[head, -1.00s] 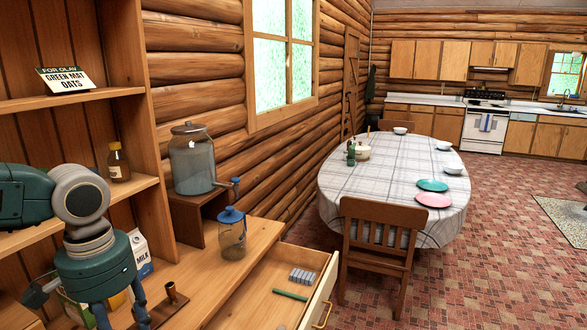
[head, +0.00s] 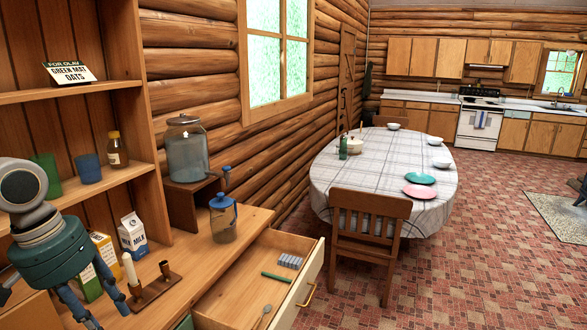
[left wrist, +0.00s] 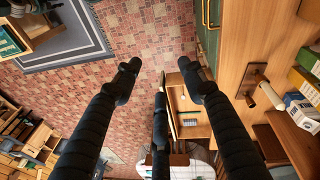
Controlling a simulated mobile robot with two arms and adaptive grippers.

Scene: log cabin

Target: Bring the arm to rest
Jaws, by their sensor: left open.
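My left arm comes in at the left edge of the head view, with its teal gripper (head: 106,318) hanging fingers-down beside the hutch counter. Its dark fingers are spread and empty; they also show apart in the left wrist view (left wrist: 160,72), with floor and the open drawer beyond them. A brown double candle holder (head: 155,289) stands on the counter just right of the fingers. A white candle (head: 130,268) stands upright at its left side; both also show in the left wrist view, holder (left wrist: 250,86) and candle (left wrist: 269,93). My right gripper is out of view.
The open drawer (head: 240,290) juts out at the front, holding a green stick, grey blocks and a spoon. A milk carton (head: 132,236), boxes and a blue-lidded jar (head: 223,218) stand on the counter. Cups (head: 88,168) sit on the shelf.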

